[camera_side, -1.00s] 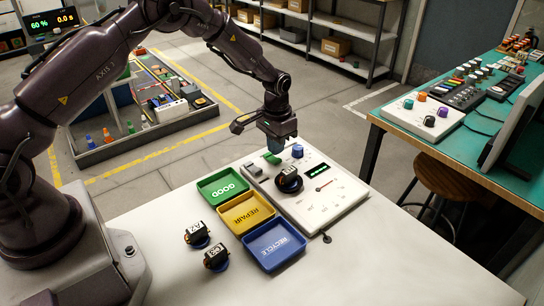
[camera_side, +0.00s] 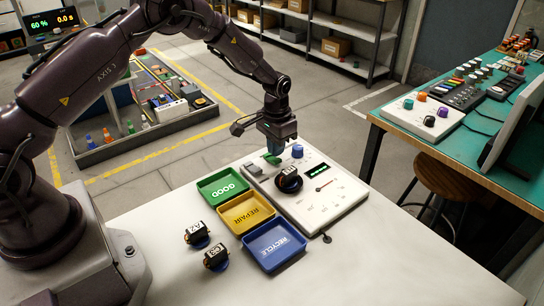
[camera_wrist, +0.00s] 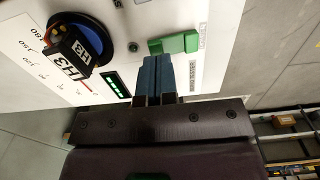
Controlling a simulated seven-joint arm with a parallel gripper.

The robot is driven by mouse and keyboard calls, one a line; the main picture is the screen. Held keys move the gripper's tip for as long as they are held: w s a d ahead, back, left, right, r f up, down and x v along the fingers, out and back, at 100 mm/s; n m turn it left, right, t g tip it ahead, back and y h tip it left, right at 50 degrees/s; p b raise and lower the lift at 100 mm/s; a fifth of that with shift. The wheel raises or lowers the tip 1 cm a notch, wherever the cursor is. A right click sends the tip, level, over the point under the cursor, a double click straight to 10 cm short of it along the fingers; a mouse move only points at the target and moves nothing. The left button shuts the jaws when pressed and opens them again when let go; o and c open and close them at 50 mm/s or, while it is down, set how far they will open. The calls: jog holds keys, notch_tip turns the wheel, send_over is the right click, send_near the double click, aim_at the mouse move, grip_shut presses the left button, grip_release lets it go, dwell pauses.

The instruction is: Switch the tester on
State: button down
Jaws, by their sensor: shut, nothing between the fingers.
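The tester (camera_side: 335,205) is a flat white box on the bench, with a green rocker switch (camera_side: 272,159) at its far edge. The switch also shows in the wrist view (camera_wrist: 180,43), beside a printed TESTER label. My gripper (camera_side: 274,152) is shut and empty, pointing down at the switch. In the wrist view its blue-grey fingertips (camera_wrist: 157,59) overlap the switch's near edge; I cannot tell whether they press on it. A row of green bars (camera_wrist: 117,85) is lit on the tester. A servo marked H3 (camera_wrist: 68,55) sits in its round dark-and-blue socket.
Green GOOD (camera_side: 222,187), yellow REPAIR (camera_side: 246,212) and blue RECYCLE (camera_side: 274,246) trays stand left of the tester. Two servos (camera_side: 197,235) (camera_side: 216,257) lie on the bench left of the trays.

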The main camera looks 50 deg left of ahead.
aim_at(267, 170)
jog(key=shift+f, duration=1.05)
dwell(0.4)
jog(key=shift+r, duration=3.5)
jog(key=s+d+r+t, duration=0.2)
jog(key=s+r, duration=1)
jog(key=s, duration=0.3)
jog(key=s+d+r+t, duration=0.3)
jog(key=s+r, duration=0.9)
jog(key=s, duration=0.3)
jog(key=shift+r+t, duration=0.3)
jog(key=shift+r, duration=0.05)
